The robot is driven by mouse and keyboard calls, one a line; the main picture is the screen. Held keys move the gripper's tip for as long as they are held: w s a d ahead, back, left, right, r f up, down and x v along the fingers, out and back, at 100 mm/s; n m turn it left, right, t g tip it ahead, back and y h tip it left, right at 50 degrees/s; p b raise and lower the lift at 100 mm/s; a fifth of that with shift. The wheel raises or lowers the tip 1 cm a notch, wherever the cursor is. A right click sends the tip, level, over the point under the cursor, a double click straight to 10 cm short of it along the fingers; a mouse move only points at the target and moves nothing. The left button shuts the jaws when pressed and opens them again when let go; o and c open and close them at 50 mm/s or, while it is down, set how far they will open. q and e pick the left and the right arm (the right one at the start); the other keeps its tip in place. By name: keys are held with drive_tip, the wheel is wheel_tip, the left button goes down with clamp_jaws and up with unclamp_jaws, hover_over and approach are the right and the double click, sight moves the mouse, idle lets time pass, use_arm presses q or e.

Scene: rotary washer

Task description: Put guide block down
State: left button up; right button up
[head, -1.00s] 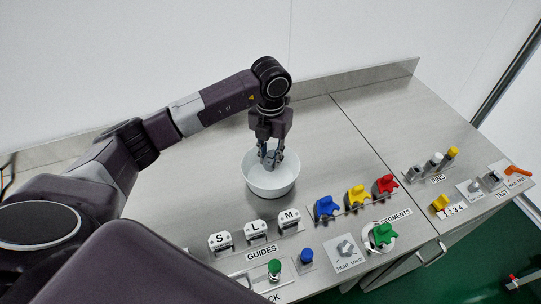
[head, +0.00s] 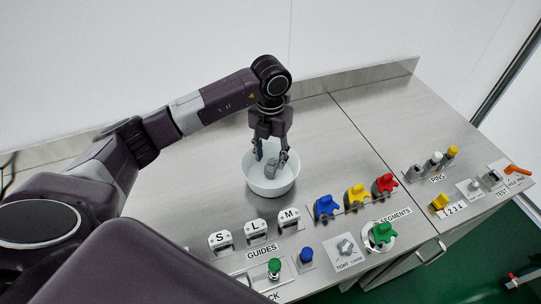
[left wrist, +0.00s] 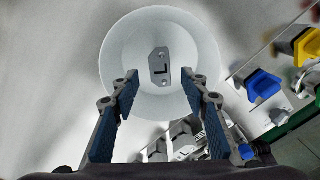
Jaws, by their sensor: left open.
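The grey guide block (head: 271,167) lies in the white round bowl (head: 256,186) on the steel worktop. In the left wrist view the block (left wrist: 159,66) rests near the middle of the bowl (left wrist: 118,52), with an L-shaped mark on its face. My left gripper (head: 271,157) is open above the bowl and points down. In the left wrist view its two fingers (left wrist: 160,88) are spread apart, with blue pads, and the block is beyond their tips, apparently untouched. My right gripper is not in view.
Guides marked S (head: 219,241), L (head: 256,229) and M (head: 289,218) stand in front of the bowl. Blue (head: 326,207), yellow (head: 356,194) and red (head: 384,184) segments are to the right. The worktop left of the bowl is clear.

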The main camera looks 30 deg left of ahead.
sight(270, 166)
use_arm(q)
wheel_tip(270, 166, up, 7)
drive_tip(key=p, duration=0.3)
drive_tip(key=shift+p, duration=0.4)
drive_tip(key=shift+f, duration=0.15)
